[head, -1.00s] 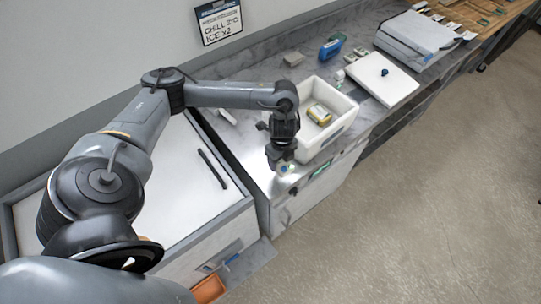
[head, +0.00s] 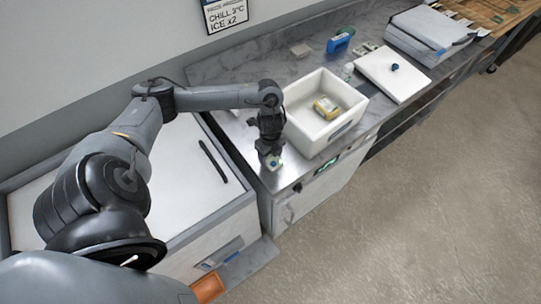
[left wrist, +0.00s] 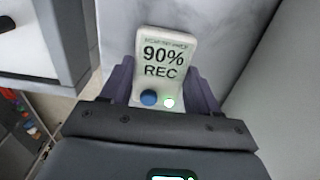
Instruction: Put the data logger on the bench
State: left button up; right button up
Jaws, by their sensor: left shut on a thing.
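The data logger (left wrist: 163,62) is a small white device marked "90% REC", with a blue button and a lit green light. My left gripper (head: 271,158) is shut on it, one finger on each side in the left wrist view (left wrist: 163,90). In the head view the logger (head: 274,163) shows small below the fingers, over the shiny front part of the bench (head: 255,156), left of the white box. I cannot tell whether it touches the surface. My right gripper is not in view.
An open white box (head: 352,119) holding a yellow item (head: 326,107) stands close right of the gripper. Beyond are a white lid (head: 385,75) with a blue knob, a blue device (head: 340,40) and a grey case (head: 432,30). A white-topped chest (head: 185,175) stands left.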

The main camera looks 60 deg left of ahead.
pick_arm(q)
jog(key=shift+f, duration=0.1)
jog(key=o, duration=1.1)
